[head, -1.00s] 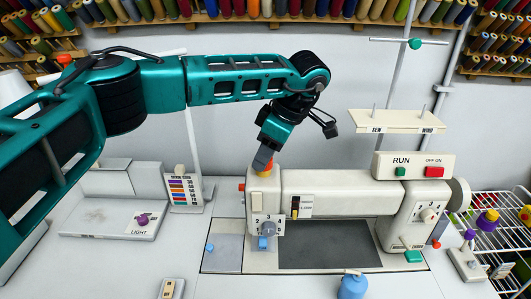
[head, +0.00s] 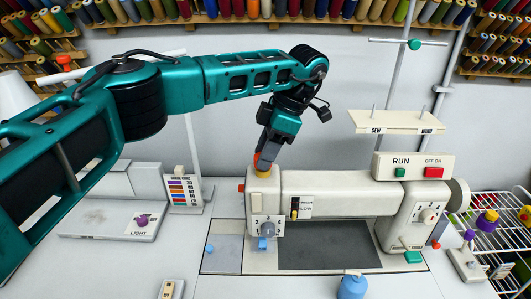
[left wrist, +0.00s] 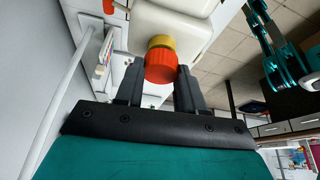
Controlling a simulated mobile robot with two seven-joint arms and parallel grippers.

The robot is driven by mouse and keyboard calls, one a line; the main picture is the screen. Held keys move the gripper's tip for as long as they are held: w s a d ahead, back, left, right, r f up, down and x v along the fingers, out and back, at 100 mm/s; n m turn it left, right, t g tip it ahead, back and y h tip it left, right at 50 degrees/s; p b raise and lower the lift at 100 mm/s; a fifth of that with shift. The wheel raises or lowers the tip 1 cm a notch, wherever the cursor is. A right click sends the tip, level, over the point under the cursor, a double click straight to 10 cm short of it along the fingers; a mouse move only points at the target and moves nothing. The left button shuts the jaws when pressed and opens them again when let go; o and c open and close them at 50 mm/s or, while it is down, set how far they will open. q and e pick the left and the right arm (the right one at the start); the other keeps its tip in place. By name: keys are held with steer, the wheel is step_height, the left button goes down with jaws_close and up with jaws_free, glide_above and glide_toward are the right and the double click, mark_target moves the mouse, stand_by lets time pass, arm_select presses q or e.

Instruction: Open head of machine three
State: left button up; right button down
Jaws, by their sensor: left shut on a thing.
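The cream sewing machine (head: 340,190) stands on the table, its head (head: 263,200) at the left end of the arm. An orange-red knob (head: 259,158) with a yellow collar sits on top of the head. It also shows in the left wrist view (left wrist: 159,66), between the two dark fingers. My left gripper (head: 265,153) comes down from above and is shut on this knob. The fingertips are partly hidden behind the knob in the left wrist view. The machine head is in place at the end of the arm. My right gripper is not in view.
A panel with green RUN and red OFF/ON buttons (head: 413,166) stands at the right of the machine. A blue bottle-like object (head: 352,287) stands in front. A tray with a LIGHT knob (head: 142,220) and a colour chart (head: 184,188) are at left. Thread spools line the wall.

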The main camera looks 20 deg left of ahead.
arm_select(q)
steer(key=shift+r, duration=2.75)
